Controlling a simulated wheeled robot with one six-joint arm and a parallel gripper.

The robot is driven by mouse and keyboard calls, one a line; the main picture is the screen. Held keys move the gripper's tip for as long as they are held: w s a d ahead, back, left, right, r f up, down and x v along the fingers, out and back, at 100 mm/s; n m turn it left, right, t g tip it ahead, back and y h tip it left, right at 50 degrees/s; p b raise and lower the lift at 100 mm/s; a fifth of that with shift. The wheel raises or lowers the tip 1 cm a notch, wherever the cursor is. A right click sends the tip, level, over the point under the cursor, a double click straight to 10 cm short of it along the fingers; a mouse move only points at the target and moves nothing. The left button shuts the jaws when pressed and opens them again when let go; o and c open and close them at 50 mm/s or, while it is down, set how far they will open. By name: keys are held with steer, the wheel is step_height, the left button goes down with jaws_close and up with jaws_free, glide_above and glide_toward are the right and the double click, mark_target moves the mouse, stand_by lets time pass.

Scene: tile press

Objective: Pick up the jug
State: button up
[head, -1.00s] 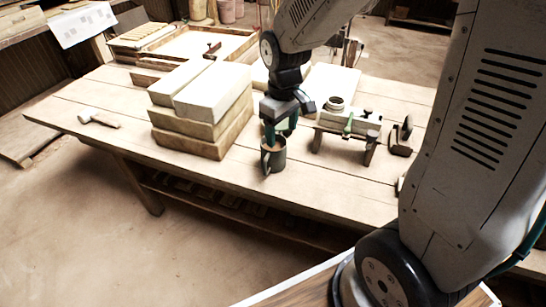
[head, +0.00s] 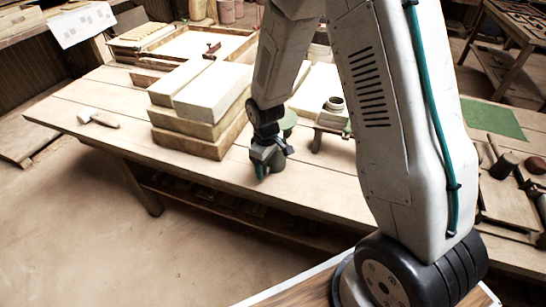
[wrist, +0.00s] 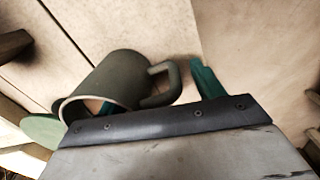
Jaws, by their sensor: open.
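The jug (head: 279,160) is a dark green-grey cup with a loop handle, on the table near its front edge. My wrist partly hides it in the head view. In the wrist view the jug (wrist: 118,78) shows large, its mouth toward the camera and its handle on the right. I cannot tell whether a finger touches the jug.
Stacked pale blocks (head: 203,103) stand left of my gripper. A round green object (head: 288,119) is behind the jug. A small stand with a ring (head: 334,104) is to the right, partly behind my arm. A mallet (head: 98,118) lies far left; the table front there is clear.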

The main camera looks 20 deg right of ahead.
steer(key=shift+d+f, duration=0.1)
steer(key=shift+f, duration=0.6)
jaws_close()
steer(key=shift+r, duration=0.1)
